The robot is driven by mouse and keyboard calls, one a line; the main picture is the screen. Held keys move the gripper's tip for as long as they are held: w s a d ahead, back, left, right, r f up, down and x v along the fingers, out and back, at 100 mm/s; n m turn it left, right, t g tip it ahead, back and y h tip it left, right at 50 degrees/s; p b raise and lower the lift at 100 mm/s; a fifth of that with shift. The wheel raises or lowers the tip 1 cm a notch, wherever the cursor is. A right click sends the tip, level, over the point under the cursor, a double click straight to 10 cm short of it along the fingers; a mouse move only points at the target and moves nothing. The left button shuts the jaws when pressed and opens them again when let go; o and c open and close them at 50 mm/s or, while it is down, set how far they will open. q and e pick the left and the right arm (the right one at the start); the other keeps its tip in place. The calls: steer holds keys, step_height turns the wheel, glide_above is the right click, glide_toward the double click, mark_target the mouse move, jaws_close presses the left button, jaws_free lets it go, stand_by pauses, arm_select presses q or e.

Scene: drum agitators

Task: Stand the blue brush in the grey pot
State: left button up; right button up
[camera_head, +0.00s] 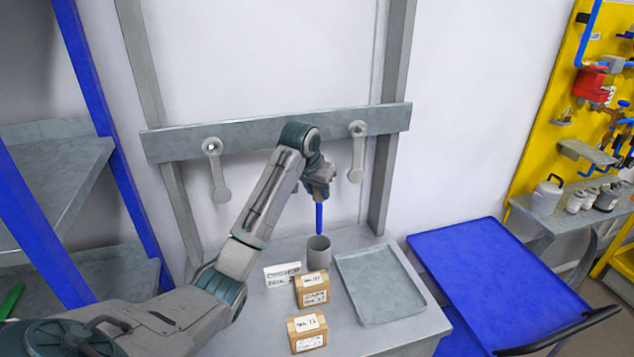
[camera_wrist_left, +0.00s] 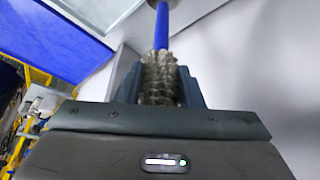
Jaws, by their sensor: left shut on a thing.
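The blue brush (camera_head: 319,218) hangs upright, handle down, from my left gripper (camera_head: 319,184). The handle's lower end is at or just above the mouth of the grey pot (camera_head: 318,257); I cannot tell whether it has entered. The pot stands on the grey bench. In the left wrist view the brush's blue handle (camera_wrist_left: 162,28) runs away from my left gripper (camera_wrist_left: 159,72), whose fingers are closed on the grey bristle end. A little of the pot (camera_wrist_left: 164,2) shows at the top edge there. My right gripper is not in view.
A white label block (camera_head: 281,274) and two cardboard boxes (camera_head: 312,289) (camera_head: 307,332) stand near the pot. A grey tray (camera_head: 380,286) lies empty to its right. A grey rail (camera_head: 275,137) with two hanging levers runs behind. A blue cart (camera_head: 485,285) is at right.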

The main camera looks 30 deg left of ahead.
mark_target(317, 218)
arm_select(q)
step_height(317, 218, down, 2)
steer(key=shift+f, duration=0.1)
step_height(317, 218, down, 2)
steer(key=shift+f, duration=0.1)
steer(key=shift+f+b, duration=0.45)
steer(key=shift+f, duration=2.15)
steer(key=o, duration=1.1)
steer(key=shift+o, duration=0.2)
